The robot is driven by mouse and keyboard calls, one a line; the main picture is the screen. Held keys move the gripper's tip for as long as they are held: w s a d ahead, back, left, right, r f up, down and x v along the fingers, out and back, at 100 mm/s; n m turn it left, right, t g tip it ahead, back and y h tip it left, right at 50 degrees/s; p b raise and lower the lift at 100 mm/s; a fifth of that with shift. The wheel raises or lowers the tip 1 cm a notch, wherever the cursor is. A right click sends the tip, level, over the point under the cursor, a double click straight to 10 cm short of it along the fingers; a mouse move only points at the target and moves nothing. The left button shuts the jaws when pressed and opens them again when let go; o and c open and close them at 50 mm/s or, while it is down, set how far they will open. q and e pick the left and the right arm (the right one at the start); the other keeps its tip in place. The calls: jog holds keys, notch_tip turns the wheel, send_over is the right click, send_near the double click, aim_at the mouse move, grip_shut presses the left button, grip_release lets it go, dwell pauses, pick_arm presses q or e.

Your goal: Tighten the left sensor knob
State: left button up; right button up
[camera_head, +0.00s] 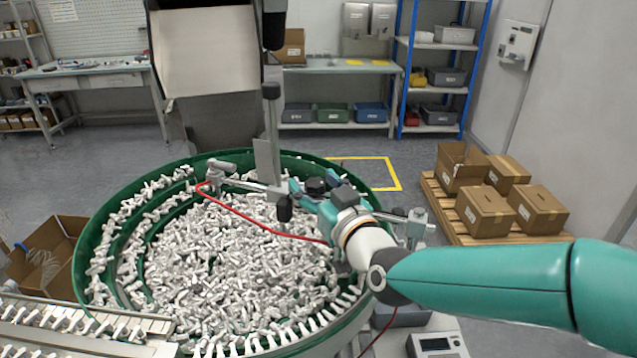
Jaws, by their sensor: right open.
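My right gripper (314,184) reaches in from the right over the bowl feeder. Its two teal fingers are open and spread apart. A small black knob-like part (316,186) shows between or just behind the fingers; I cannot tell whether they touch it. A metal sensor rod (248,184) crosses above the bowl, with a grey clamp (219,166) at its left end. A dark cylindrical part (284,208) hangs from the rod, left of the gripper. Which part is the left sensor knob is not clear. My left gripper is not in view.
The green bowl (88,262) is full of small white parts (215,255). A vertical post (271,130) and a red cable (262,224) are close to the gripper. A feed rail (90,318) lies front left. Cartons (485,212) stand on a pallet (455,222) at right.

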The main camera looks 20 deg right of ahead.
jog(key=shift+c, duration=0.2)
jog(key=c, duration=1.1)
jog(key=shift+d, duration=0.15)
